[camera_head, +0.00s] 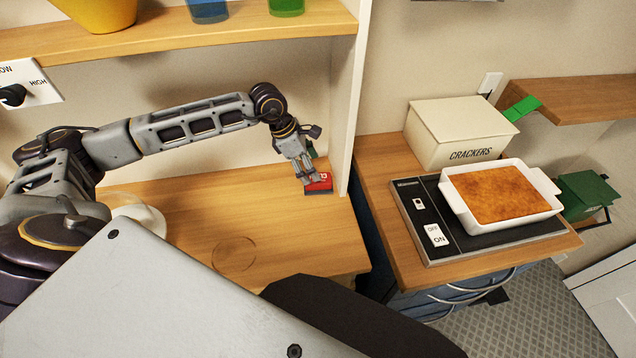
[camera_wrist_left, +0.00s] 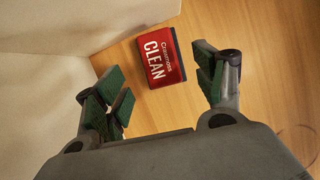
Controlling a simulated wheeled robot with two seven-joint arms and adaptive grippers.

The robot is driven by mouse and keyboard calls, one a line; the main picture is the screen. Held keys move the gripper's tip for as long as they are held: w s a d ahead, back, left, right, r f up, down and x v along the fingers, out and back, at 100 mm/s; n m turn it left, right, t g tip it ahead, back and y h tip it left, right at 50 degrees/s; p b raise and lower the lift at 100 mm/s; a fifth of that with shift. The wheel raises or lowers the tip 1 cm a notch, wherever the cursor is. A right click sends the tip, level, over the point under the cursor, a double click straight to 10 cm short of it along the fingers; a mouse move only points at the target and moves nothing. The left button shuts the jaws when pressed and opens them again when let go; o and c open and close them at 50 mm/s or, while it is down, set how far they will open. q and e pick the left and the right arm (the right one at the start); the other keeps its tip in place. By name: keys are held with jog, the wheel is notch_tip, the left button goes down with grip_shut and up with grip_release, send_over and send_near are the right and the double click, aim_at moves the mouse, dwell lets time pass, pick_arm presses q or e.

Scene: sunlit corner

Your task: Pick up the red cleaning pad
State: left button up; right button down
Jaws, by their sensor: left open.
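The red cleaning pad (camera_head: 320,183) lies on the wooden counter in the head view, close to the white upright panel. In the left wrist view the pad (camera_wrist_left: 162,57) shows its red face with the word CLEAN and a dark edge. My left gripper (camera_head: 307,183) is right at the pad, pointing down. In the left wrist view the left gripper (camera_wrist_left: 160,90) is open, its green finger pads on either side of the pad and apart from it. Whether the fingertips touch the counter cannot be told. My right gripper is not in view.
The white panel (camera_head: 348,100) rises just beside the pad. A shelf (camera_head: 180,38) with cups runs above my left arm. A round ring mark (camera_head: 233,254) is on the clear counter. At right are a crackers box (camera_head: 455,135) and a white baking dish (camera_head: 550,190) on a dark hot plate.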

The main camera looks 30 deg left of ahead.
aim_at(318, 182)
pick_arm(q)
jog(key=shift+p+x, duration=0.55)
jog(key=shift+x, duration=2)
jog(key=shift+w, duration=0.1)
jog(key=c, duration=1.1)
